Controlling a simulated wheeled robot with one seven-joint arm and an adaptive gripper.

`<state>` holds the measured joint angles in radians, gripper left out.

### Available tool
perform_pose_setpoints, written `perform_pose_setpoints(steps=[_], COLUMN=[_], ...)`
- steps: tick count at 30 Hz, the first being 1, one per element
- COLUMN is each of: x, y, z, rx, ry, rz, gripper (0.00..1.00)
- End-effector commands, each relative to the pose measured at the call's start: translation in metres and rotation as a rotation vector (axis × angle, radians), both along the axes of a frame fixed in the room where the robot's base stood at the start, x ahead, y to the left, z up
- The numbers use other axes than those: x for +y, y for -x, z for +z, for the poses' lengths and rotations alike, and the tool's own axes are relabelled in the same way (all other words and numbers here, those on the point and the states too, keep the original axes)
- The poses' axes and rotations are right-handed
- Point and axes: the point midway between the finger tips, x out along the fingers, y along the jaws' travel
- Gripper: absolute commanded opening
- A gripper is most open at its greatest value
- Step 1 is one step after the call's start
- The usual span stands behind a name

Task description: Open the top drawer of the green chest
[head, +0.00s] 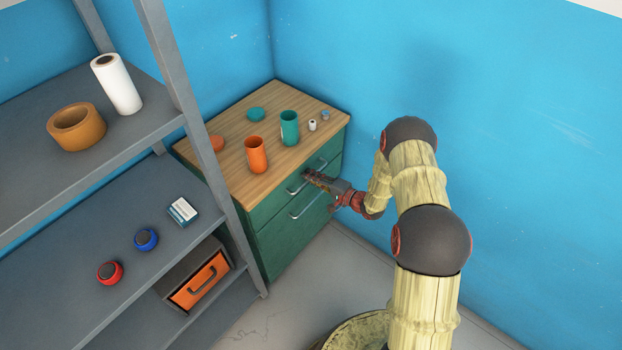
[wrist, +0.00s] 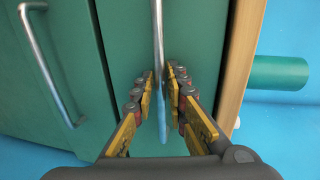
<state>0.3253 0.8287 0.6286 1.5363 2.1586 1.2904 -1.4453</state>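The green chest (head: 284,240) stands in the corner with a wooden top. Its top drawer looks closed, flush with the front. The top drawer's metal handle (head: 297,189) shows at both sides of my gripper (head: 310,176), which covers its middle. In the wrist view the same handle (wrist: 157,45) runs up between the fingers of my gripper (wrist: 161,78). The fingers are drawn close together, one on each side of the handle, and appear shut on it. The lower drawer's handle (wrist: 45,62) is to the left in that view and is free.
On the chest's wooden top (head: 225,170) stand an orange cup (head: 256,155), a teal cup (head: 289,128) and several small items. A grey shelf unit (head: 120,232) stands close at the left, holding several objects. A blue wall (head: 520,130) is at the right. The floor (head: 300,290) before the chest is clear.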

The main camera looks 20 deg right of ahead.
Motion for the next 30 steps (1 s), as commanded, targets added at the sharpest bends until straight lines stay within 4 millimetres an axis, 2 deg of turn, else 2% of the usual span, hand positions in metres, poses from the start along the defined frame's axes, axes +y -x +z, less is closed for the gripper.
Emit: perform_pose_setpoints(steps=[5, 13, 30], x=[-0.0001, 0.0000, -0.0001], y=[-0.0001, 0.0001, 0.0004], z=[0.0002, 0.0001, -0.0004], rx=[0.000, 0.000, 0.001], ry=[0.000, 0.000, 0.000], rz=[0.000, 0.000, 0.000], gripper=[0.15, 0.00, 0.00])
